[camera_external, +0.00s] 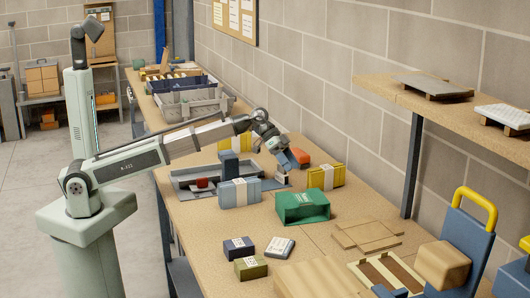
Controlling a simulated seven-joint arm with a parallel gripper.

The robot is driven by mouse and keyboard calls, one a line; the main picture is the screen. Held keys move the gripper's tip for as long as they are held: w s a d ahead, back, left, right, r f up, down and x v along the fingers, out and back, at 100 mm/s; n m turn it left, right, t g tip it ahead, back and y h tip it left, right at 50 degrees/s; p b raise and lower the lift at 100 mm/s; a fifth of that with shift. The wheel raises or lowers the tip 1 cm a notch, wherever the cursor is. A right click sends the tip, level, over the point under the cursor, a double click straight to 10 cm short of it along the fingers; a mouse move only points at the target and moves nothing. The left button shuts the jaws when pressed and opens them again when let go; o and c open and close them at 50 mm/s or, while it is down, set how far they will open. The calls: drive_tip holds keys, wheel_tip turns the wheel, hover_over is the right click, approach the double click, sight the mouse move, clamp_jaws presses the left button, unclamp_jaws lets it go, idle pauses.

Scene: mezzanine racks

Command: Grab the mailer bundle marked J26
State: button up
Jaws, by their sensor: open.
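Several banded bundles stand on the workbench, and their marks are too small to read, so I cannot tell which is J26. A blue-grey bundle (228,195) with a white band stands at the front of a grey tray (184,184). A yellow bundle (314,178) with a white band stands right of my gripper. Another yellow bundle (226,145) is farther back, partly behind my arm. My gripper (291,164) is open and points down above the bench, between the blue-grey bundle and the right yellow bundle. It appears empty; its fingertips are small and hard to make out.
An orange object (301,156) is close beside my gripper. A green open bin (302,207) stands in front. Small dark boxes (239,247) and a white-topped item (280,247) lie nearer. Flat cardboard (366,235) lies at right. A shelf (440,108) overhangs the right side.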

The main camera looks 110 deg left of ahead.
drive_tip(key=s+a+n+y, duration=0.2)
drive_tip(key=s+a, duration=0.7)
drive_tip(key=a, duration=0.2)
drive_tip(key=n+g+y, duration=0.4)
drive_tip(key=n+y, duration=0.1)
approach(236, 138)
drive_tip(key=shift+s+a+x, duration=0.25)
drive_tip(key=shift+a+x, duration=0.05)
drive_tip(key=shift+x, duration=1.6)
drive_tip(key=shift+s+a+x, duration=0.25)
drive_tip(key=shift+x, duration=1.6)
drive_tip(key=shift+s+a+x, duration=0.25)
drive_tip(key=shift+a+x, duration=0.05)
drive_tip(key=shift+x, duration=1.6)
drive_tip(key=shift+r, duration=0.1)
drive_tip(key=c, duration=1.1)
